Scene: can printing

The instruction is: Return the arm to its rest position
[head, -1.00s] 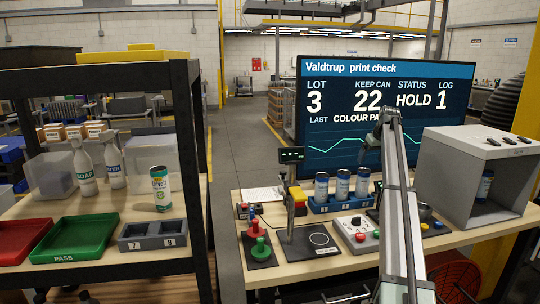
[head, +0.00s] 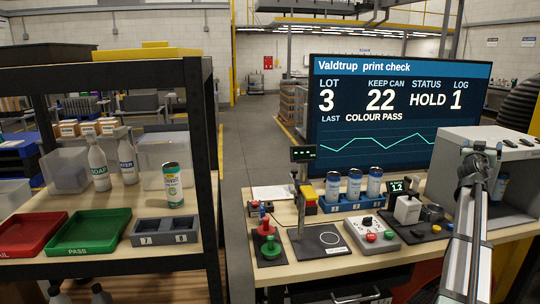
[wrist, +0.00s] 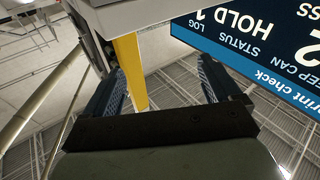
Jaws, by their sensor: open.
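My arm rises at the right of the head view, in front of the grey open-fronted box (head: 463,146). My gripper shows in the wrist view (wrist: 165,85), with its two dark fingers apart and nothing between them. The wrist view looks up toward the ceiling, with the screen appearing upside down at its upper right. In the head view the fingertips are hard to make out at the arm's upper end.
The workbench (head: 285,262) holds a blue rack (head: 352,203) with three cans, a button box (head: 372,233) and a small scale. A can (head: 501,187) stands in the grey box. The left shelf has a green tray (head: 88,232), a red tray (head: 28,232) and another can (head: 173,184).

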